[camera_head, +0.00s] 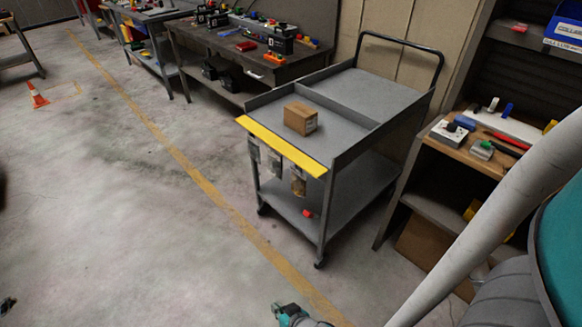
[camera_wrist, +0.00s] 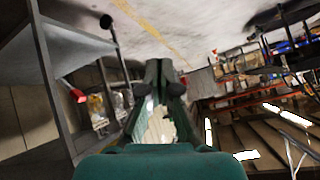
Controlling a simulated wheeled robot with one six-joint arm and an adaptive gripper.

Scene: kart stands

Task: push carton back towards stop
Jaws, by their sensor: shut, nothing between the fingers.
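A brown carton (camera_head: 300,118) sits upright on the front section of the grey cart's top (camera_head: 270,103). A raised divider (camera_head: 342,107) crosses the top behind the carton, with a bare gap between them; I cannot tell if this is the stop. A yellow strip (camera_head: 281,147) runs along the cart's front edge. My gripper (camera_wrist: 165,73) is shut and empty in the wrist view, apart from the cart, whose grey parts (camera_wrist: 70,45) show at the left. The carton is not visible in the wrist view. A teal part of my arm shows at the bottom of the head view.
Small bags (camera_head: 274,163) hang below the yellow strip. A cluttered workbench (camera_head: 215,45) stands behind left, a shelf unit (camera_head: 458,150) at right. The floor left of the cart is clear.

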